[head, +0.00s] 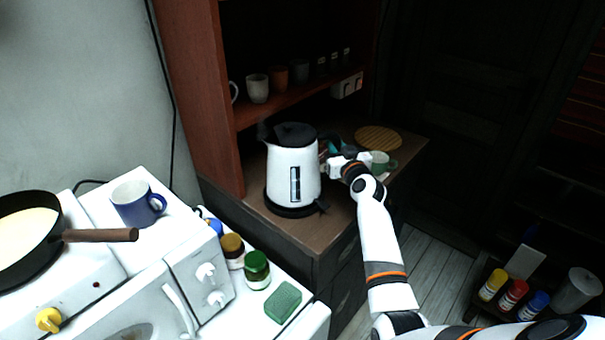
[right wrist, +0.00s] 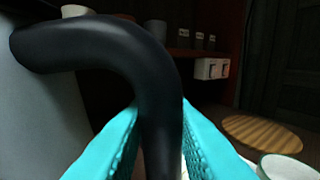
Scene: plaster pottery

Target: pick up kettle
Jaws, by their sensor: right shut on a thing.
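A white kettle (head: 293,176) with a black lid and a black base stands upright on the brown cabinet top. Its black handle (right wrist: 150,70) fills the middle of the right wrist view, with part of the pale body (right wrist: 40,115) at the left. My right gripper (head: 333,160) is at the kettle's right side. In the right wrist view its turquoise fingers (right wrist: 158,135) close on either side of the handle's lower part. In the head view the fingertips are partly hidden. My left gripper is not in view.
A green cup (head: 380,162) and a round wooden board (head: 378,138) sit right of and behind my gripper. A shelf with several cups (head: 257,88) is behind the kettle. A blue mug (head: 137,203), pan (head: 28,235) and jars (head: 257,270) are at the left front.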

